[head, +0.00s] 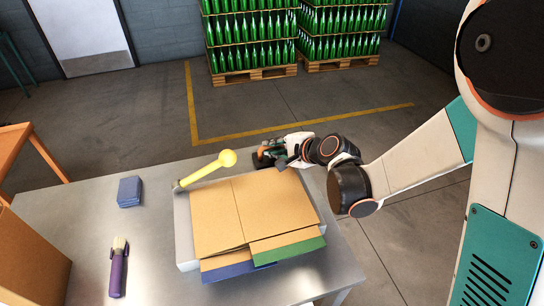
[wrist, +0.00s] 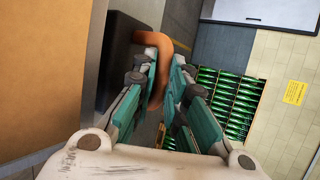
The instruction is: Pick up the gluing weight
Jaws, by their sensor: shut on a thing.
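The gluing weight is a dark block (head: 262,158) with a copper-orange handle, at the far right corner of the cardboard box in the head view. In the wrist view its dark body (wrist: 122,50) is at upper left, and the curved handle (wrist: 157,85) passes between my fingers. My gripper (wrist: 166,66) is shut on this handle. It also shows in the head view (head: 285,152), reaching in from the right. The weight's underside is hidden, so I cannot tell whether it touches anything below.
A flat cardboard box (head: 245,212) with blue and green flaps lies on a grey base on the metal table (head: 160,245). A yellow ball-ended lever (head: 207,168) stands behind it. Blue pads (head: 130,191) and a purple-handled brush (head: 118,270) lie left. Bottle pallets (head: 250,45) stand far back.

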